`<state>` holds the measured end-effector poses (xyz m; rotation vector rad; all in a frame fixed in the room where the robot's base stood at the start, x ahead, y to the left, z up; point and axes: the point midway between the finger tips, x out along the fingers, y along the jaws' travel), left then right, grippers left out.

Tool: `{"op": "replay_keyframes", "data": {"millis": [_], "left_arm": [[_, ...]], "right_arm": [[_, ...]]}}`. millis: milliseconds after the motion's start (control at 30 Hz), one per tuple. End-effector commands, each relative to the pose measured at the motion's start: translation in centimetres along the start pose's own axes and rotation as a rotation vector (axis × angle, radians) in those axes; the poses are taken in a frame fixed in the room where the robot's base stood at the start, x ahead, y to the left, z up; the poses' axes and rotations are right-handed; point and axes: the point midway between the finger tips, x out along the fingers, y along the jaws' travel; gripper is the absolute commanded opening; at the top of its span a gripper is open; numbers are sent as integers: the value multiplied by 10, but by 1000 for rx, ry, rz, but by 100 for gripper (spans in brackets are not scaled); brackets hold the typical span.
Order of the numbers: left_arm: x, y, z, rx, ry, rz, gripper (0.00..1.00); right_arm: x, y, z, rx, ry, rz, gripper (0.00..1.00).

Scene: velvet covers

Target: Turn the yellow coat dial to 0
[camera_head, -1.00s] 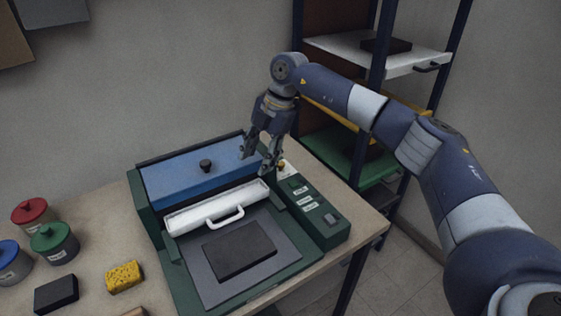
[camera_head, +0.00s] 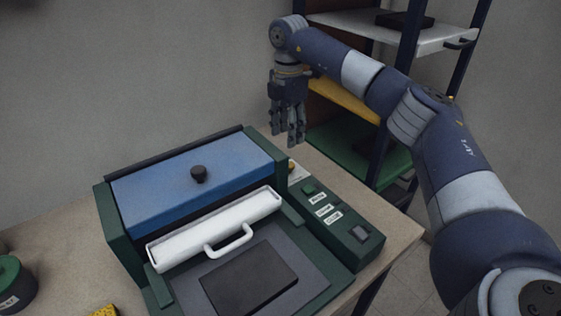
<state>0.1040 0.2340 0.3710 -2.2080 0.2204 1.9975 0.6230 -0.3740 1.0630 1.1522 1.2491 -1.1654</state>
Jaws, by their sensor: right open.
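The machine has a dark green frame, a blue lid (camera_head: 205,178) with a black knob, and a white bar with a handle (camera_head: 215,228) in front. The yellow coat dial (camera_head: 292,165) shows only as a small yellow spot at the far end of the green control panel (camera_head: 335,240), by a pale label. Its pointer and setting are too small to read. My right gripper (camera_head: 287,143) is open and empty, fingers pointing down, just above and behind the dial in the picture. I cannot tell the exact gap. My left gripper is not in view.
A dark block (camera_head: 250,277) lies on the grey plate at the machine's front. Labelled buttons and a switch (camera_head: 360,233) line the panel. A shelf rack (camera_head: 345,100) stands close behind my right arm. A green-lidded jar (camera_head: 12,285) and a yellow sponge (camera_head: 106,311) are at lower left.

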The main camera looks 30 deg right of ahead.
Motion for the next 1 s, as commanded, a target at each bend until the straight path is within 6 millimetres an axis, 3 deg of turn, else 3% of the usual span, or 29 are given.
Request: {"op": "replay_keyframes", "data": {"millis": [133, 400, 600, 800, 1000], "left_arm": [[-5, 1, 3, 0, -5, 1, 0], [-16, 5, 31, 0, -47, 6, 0], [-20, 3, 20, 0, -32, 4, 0], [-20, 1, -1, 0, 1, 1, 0], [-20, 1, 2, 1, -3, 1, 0]], "right_arm": [[16, -1, 1, 1, -1, -4, 46], [67, -1, 0, -1, 0, -5, 46], [94, -1, 0, 0, 1, -2, 46], [104, 0, 0, -1, 1, 0, 46], [105, 0, 0, -1, 1, 0, 46]]}}
